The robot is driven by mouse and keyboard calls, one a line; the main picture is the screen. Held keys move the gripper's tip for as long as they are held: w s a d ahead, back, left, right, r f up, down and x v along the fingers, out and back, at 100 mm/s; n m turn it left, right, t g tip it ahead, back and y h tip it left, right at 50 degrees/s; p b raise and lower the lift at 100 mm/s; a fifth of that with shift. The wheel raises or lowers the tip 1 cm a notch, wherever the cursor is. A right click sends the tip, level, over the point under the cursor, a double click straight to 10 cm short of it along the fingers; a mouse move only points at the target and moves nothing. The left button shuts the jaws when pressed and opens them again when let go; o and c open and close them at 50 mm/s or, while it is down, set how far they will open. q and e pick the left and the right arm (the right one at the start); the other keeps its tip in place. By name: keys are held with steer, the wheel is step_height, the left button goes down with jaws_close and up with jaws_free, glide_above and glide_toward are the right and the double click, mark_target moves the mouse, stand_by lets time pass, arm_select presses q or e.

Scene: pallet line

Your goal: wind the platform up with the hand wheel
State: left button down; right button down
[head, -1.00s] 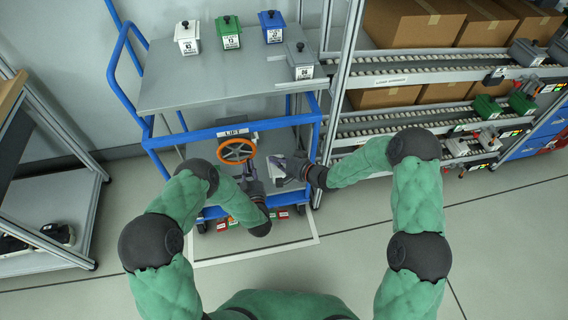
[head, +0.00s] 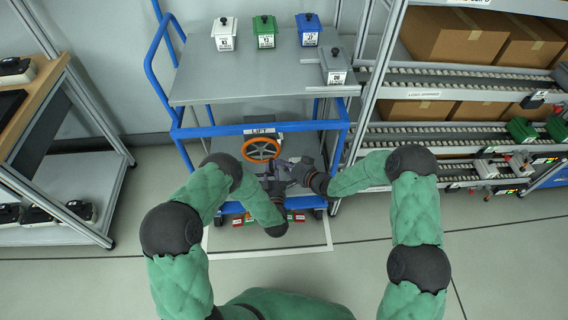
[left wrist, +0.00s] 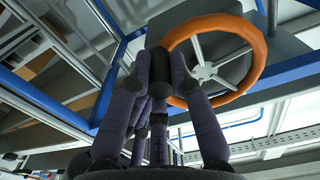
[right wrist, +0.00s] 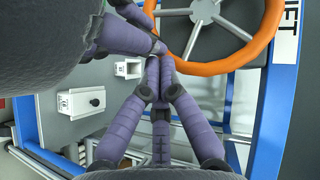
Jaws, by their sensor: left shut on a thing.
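The orange hand wheel (head: 262,150) is on the front of the blue-framed lift cart, below the LIFT label (head: 262,131). The grey platform (head: 205,88) is the cart's flat top. My left gripper (head: 273,178) is at the wheel's near side; in the left wrist view its fingers (left wrist: 162,75) are shut at the rim (left wrist: 262,60), on a dark part that they mostly hide. My right gripper (head: 294,172) is close beside it. In the right wrist view its fingertips (right wrist: 160,62) meet just beside the rim (right wrist: 205,68), with no object visible between them.
White (head: 225,36), green (head: 264,32), blue (head: 308,30) and grey (head: 336,68) lidded boxes stand on the platform. A roller rack (head: 460,79) with cartons is at the right. A shelf unit (head: 85,185) is at the left.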

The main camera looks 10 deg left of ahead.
arm_select(q)
steer(key=shift+s+f, duration=0.1)
steer(key=shift+d, duration=0.1)
arm_select(e)
steer(key=shift+s+a+f, duration=0.25)
steer(key=shift+a+f, duration=0.2)
